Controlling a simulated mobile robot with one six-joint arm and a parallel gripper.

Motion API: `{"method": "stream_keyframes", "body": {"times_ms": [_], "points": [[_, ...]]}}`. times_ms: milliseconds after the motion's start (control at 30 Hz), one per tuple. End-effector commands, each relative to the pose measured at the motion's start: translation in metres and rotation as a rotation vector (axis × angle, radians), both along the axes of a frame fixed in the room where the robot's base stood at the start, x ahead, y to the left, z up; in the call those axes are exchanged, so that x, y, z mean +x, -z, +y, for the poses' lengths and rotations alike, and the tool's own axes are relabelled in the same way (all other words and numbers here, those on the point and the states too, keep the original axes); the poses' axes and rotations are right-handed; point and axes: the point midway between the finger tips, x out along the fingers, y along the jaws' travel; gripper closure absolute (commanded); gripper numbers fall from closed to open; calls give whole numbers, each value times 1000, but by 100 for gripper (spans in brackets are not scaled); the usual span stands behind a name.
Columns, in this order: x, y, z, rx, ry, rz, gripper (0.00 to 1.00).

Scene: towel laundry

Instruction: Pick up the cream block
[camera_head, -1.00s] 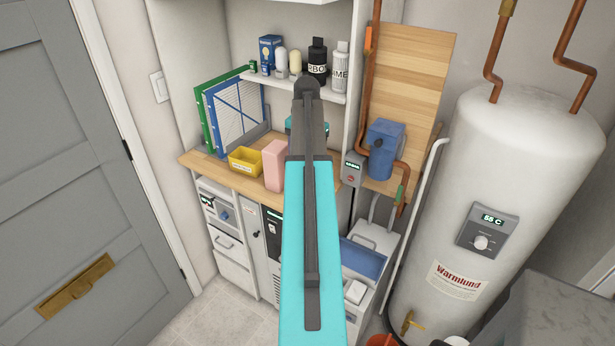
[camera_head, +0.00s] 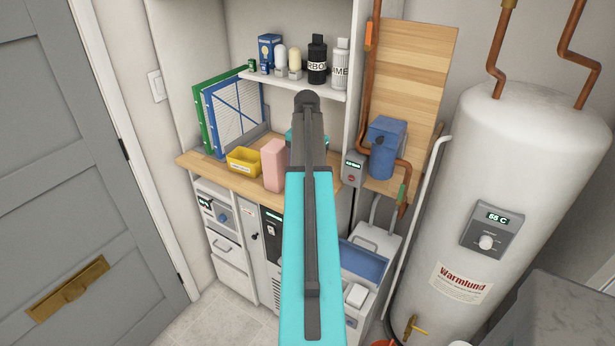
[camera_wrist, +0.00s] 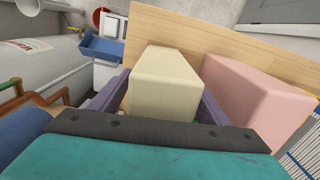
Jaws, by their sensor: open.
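The cream block (camera_wrist: 165,80) stands upright in the middle of the wrist view. My gripper (camera_wrist: 163,98) is open, with one purple finger on the block's left and one on its right. The block sits between the fingers; I cannot tell whether either touches it. A pink block (camera_wrist: 258,95) stands just right of the right finger. It also shows on the wooden counter in the head view (camera_head: 274,165). In the head view my arm hides the cream block and most of my gripper.
The wooden counter (camera_head: 215,169) also holds a yellow bin (camera_head: 244,161) and binders (camera_head: 222,112) at left. A shelf (camera_head: 292,84) with bottles and bulbs is above. A blue pump box (camera_head: 386,140) with copper pipes is at right, beside a white tank (camera_head: 530,200).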

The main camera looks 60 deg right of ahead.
Motion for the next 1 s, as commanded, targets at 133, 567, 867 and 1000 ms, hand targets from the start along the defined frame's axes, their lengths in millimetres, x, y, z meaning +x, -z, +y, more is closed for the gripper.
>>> {"method": "stream_keyframes", "body": {"times_ms": [133,567,867,1000], "points": [[0,0,0,0,0,0,30],[0,0,0,0,-1,0,68],[1,-3,0,-2,-1,-1,100],[1,-2,0,-3,0,-1,100]]}}
